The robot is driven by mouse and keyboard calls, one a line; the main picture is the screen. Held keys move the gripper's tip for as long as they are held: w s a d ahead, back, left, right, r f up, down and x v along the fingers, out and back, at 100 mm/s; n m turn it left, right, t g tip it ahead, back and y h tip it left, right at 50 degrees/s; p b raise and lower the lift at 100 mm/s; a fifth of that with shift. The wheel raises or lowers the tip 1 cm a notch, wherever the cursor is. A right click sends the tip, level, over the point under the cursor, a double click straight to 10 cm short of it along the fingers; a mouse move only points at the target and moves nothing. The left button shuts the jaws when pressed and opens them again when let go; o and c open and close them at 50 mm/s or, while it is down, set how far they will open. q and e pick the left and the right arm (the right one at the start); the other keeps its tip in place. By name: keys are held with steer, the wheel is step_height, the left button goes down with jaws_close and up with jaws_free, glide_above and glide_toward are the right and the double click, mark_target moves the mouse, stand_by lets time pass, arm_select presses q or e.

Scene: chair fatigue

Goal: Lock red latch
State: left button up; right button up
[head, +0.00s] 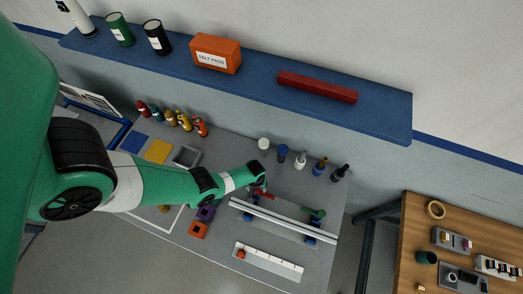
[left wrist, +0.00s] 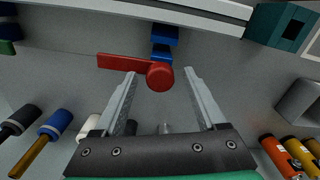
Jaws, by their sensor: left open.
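The red latch (left wrist: 122,62) shows in the left wrist view as a flat lever pointing left from a round red knob (left wrist: 160,76). A blue block (left wrist: 164,40) sits behind it, by the pale rail (left wrist: 190,8). My left gripper (left wrist: 160,71) is open, with one finger on each side of the knob; I cannot tell whether either touches it. In the head view, my left gripper (head: 262,184) is at the rail's left end and partly hides the red latch (head: 262,195). A green latch (head: 314,212) sits near the rail's right end. My right gripper is out of view.
Several bottles (head: 300,162) stand along the back of the grey table, behind the rail. A blue shelf (head: 240,75) hangs above, bearing an orange box (head: 215,53) and a red bar (head: 317,87). A white strip (head: 268,262) lies in front of the rail.

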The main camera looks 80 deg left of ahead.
arm_select(q)
jaws_close()
stand_by(0.3)
stand_by(1.1)
